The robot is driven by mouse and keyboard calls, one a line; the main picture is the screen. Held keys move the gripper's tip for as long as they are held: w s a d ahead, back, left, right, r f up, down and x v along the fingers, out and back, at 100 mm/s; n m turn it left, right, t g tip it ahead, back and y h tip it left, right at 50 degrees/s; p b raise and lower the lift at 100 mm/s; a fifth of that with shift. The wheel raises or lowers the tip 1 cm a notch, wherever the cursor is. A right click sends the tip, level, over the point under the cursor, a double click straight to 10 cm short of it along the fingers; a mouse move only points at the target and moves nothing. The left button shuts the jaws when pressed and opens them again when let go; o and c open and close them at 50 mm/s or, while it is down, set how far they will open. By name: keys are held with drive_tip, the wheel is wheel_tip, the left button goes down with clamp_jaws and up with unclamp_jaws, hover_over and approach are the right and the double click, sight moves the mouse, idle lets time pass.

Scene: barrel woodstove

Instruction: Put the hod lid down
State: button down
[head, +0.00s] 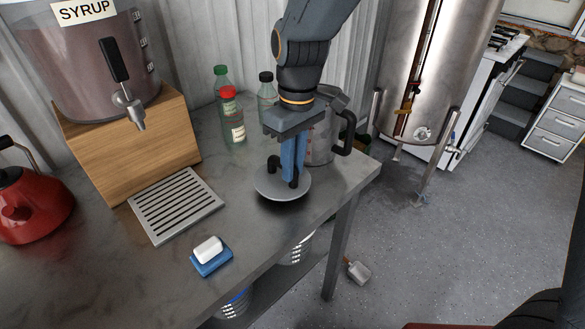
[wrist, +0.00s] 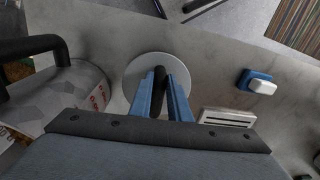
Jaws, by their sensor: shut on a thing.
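The hod lid (head: 268,187) is a round grey disc with a black handle. It is over the metal counter in the head view, near the front edge, with a dark shadow under its near rim. It looks level and very close to the counter; I cannot tell whether it touches. My gripper (head: 292,178) points down from above, its blue fingers shut on the black handle. In the wrist view the lid (wrist: 140,72) shows beyond my gripper (wrist: 166,92), with the handle between the fingers. The fingers hide part of the lid and handle.
A metal jug (head: 322,140) stands close behind my gripper. Bottles (head: 232,118) stand at the back. A slotted drip tray (head: 176,206), a syrup dispenser on a wooden stand (head: 130,148), a soap dish (head: 212,262) and a red kettle (head: 32,205) are left. Bare counter surrounds the lid's left side.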

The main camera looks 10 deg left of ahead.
drive_tip(key=shift+f, duration=0.85)
drive_tip(key=c, duration=1.7)
unclamp_jaws()
drive_tip(key=shift+o, duration=0.2)
wheel_tip(320, 180, up, 12)
drive_tip(key=b, duration=0.2)
drive_tip(key=s+d+f+m, duration=0.2)
drive_tip(key=d+f, duration=0.3)
drive_tip(key=d, duration=0.3)
drive_tip(key=s+d+f+m+t, duration=0.1)
drive_tip(key=d+f+m, duration=0.3)
drive_tip(key=d, duration=0.4)
drive_tip(key=s+d+f+m, duration=0.3)
drive_tip(key=d+f+m, duration=0.1)
drive_tip(key=d, duration=0.4)
drive_tip(key=shift+s+d+f+m, duration=0.3)
drive_tip(key=shift+f+m, duration=0.1)
drive_tip(key=shift+f, duration=0.45)
